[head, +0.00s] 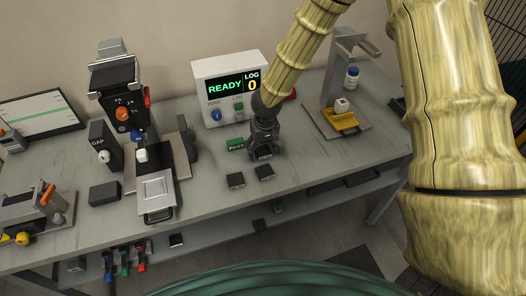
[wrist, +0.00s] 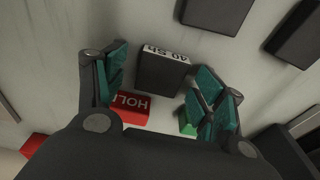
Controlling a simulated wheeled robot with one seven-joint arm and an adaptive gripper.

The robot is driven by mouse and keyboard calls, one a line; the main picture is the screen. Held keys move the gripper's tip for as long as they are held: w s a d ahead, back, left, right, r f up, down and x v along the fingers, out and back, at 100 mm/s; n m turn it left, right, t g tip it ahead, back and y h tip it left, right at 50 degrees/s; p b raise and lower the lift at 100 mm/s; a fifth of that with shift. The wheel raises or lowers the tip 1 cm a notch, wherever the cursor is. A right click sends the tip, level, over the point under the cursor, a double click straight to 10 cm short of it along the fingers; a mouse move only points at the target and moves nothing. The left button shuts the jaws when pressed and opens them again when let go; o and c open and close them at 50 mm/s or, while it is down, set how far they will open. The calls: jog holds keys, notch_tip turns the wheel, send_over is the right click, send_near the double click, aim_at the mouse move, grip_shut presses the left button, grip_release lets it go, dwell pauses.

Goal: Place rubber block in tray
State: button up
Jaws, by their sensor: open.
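My gripper (head: 264,154) is low over the middle of the bench, pointing down, with its fingers apart. In the wrist view a dark rubber block (wrist: 162,77) with a white label, seemingly "40 SH", lies between the open fingers (wrist: 160,82), with gaps on both sides. In the head view this block is mostly hidden by my gripper. Two similar dark blocks (head: 236,180) (head: 265,172) lie in front, and also show in the wrist view (wrist: 217,12). A silver tray-like plate (head: 157,193) with a front handle sits at the left fixture.
A green PASS marker (head: 236,144) and a red HOLD marker (wrist: 130,107) are close to my gripper. The READY display box (head: 228,88) stands behind. A yellow-tray stand (head: 342,121) is to the right, and a dark block (head: 104,193) lies left. Bench right of the blocks is clear.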

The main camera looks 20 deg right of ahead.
jog(key=shift+c, duration=0.2)
jog(key=c, duration=1.1)
jog(key=shift+r, duration=0.15)
jog(key=shift+c, duration=0.3)
